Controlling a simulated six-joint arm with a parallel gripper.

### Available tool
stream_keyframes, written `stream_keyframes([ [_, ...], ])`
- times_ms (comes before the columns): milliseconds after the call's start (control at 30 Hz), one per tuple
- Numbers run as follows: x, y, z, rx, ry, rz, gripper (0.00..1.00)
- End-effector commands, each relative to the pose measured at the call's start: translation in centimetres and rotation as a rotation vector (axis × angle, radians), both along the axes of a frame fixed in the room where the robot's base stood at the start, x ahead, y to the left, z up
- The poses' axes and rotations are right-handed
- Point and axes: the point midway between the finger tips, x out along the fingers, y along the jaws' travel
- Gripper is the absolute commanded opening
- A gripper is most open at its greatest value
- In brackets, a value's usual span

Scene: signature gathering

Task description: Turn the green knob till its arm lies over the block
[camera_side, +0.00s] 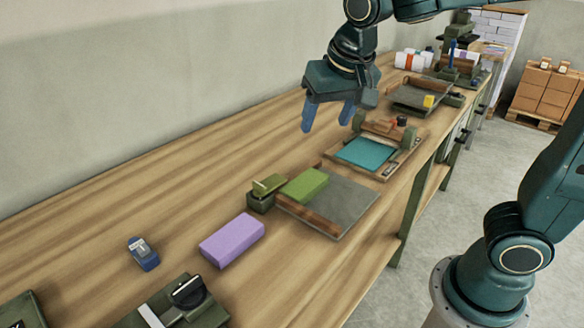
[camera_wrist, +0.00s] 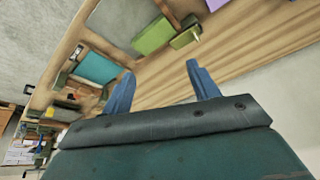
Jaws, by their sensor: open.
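The green knob (camera_side: 268,185) is a small light-green bar on a dark green base (camera_side: 261,201), at the left edge of a grey board (camera_side: 345,203). It also shows in the wrist view (camera_wrist: 185,38). A light-green block (camera_side: 305,185) lies on the board just right of the knob, and near the top of the wrist view (camera_wrist: 152,36). I cannot tell whether any part of the knob reaches over it. My gripper (camera_side: 326,124) is open and empty, with blue fingers pointing down, above the bench and apart from the knob. Both fingers show in the wrist view (camera_wrist: 160,70).
A purple block (camera_side: 232,241) lies left of the board. A blue device (camera_side: 143,253) and a dark green tool (camera_side: 180,303) stand further left. A teal-topped fixture (camera_side: 366,153) stands right of the board. The bench behind the knob is clear.

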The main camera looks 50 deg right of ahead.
Motion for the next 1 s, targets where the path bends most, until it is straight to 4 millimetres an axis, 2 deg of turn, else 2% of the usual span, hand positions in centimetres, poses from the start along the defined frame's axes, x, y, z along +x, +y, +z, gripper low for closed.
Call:
stream_keyframes([
  [433,-4.4,-1.9,0.5,-0.001,-0.023,0.118,0.60],
  [800,-7.9,-2.7,0.3,-0.010,-0.046,0.216,0.60],
  [1000,-9.2,-2.9,0.1,-0.016,-0.055,0.255,0.60],
])
